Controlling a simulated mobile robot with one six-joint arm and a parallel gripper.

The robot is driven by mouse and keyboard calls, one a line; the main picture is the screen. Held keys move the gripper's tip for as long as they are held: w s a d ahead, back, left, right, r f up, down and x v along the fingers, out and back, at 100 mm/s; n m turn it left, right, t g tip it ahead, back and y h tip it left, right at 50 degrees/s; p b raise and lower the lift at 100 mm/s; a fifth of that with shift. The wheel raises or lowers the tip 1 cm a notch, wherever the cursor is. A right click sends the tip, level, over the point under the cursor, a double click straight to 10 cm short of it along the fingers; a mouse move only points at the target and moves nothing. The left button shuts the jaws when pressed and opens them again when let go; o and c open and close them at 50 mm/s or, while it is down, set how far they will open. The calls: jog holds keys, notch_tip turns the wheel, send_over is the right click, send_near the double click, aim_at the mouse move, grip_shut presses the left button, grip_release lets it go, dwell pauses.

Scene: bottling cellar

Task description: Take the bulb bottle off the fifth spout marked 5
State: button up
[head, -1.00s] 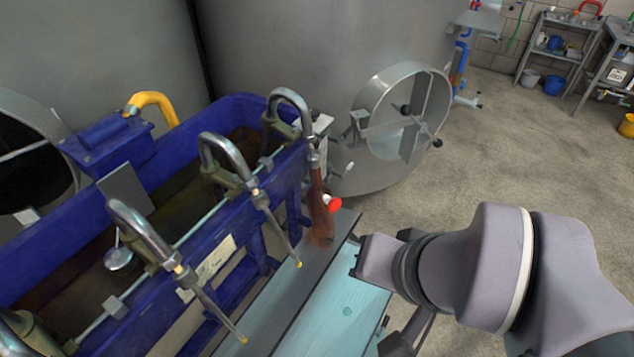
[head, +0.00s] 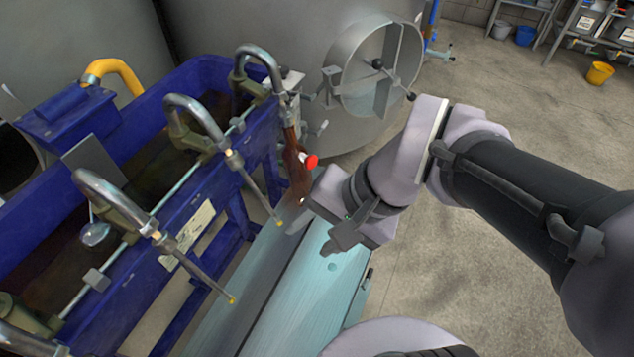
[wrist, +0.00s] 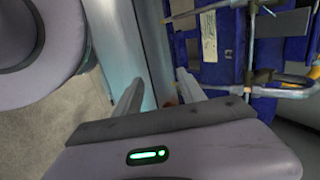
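The brown bulb bottle (head: 296,170) hangs under the farthest visible spout (head: 262,68), its neck up at the spout and its lower part above the bench. I cannot read a number on this spout. My gripper (head: 306,213) is low beside the bottle, near its base. In the wrist view my gripper (wrist: 159,80) has its two fingers apart, so it is open. A small brown patch (wrist: 171,101) shows between the fingers close to the palm; it may be the bottle. Whether the fingers touch the bottle is not clear.
A round red piece (head: 311,161) sits right beside the bottle. Two nearer spouts (head: 200,115) (head: 115,200) have thin tubes slanting over the teal bench (head: 300,290). The blue trough (head: 205,195) stands left. A round steel hatch (head: 365,75) is behind.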

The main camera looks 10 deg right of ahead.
jog(key=o, duration=0.7)
jog(key=w+a+f+m+y, duration=0.1)
jog(key=w+y, duration=0.1)
jog(key=w+a+f+m+g+y+b, duration=0.1)
jog(key=w+f+m+y, duration=0.1)
jog(key=w, duration=0.1)
jog(key=w+a+f+m+y, duration=0.2)
jog(key=shift+w+a+f, duration=0.1)
jog(key=shift+w+f, duration=0.15)
jog(key=shift+o, duration=0.2)
jog(key=w+d+f+m+t+y+b, duration=0.1)
jog(key=w+f+m+t+y, duration=0.1)
jog(key=w+f+m, duration=0.1)
jog(key=w+m, duration=0.1)
jog(key=w, duration=0.1)
jog(key=shift+w+f+y, duration=0.15)
jog(key=shift+w+y, duration=0.15)
jog(key=shift+w, duration=0.1)
jog(key=m+t+h+b, duration=0.1)
jog(key=m+t+h, duration=0.3)
jog(key=m+t, duration=0.75)
send_near(307, 181)
jog(key=w+m+g, duration=0.1)
jog(key=w+m, duration=0.1)
jog(key=shift+n, duration=0.25)
jog(key=shift+b+x, duration=0.55)
jog(key=shift+x, duration=5.3)
jog(key=shift+s+a, duration=0.15)
jog(key=shift+a, duration=0.05)
grip_shut()
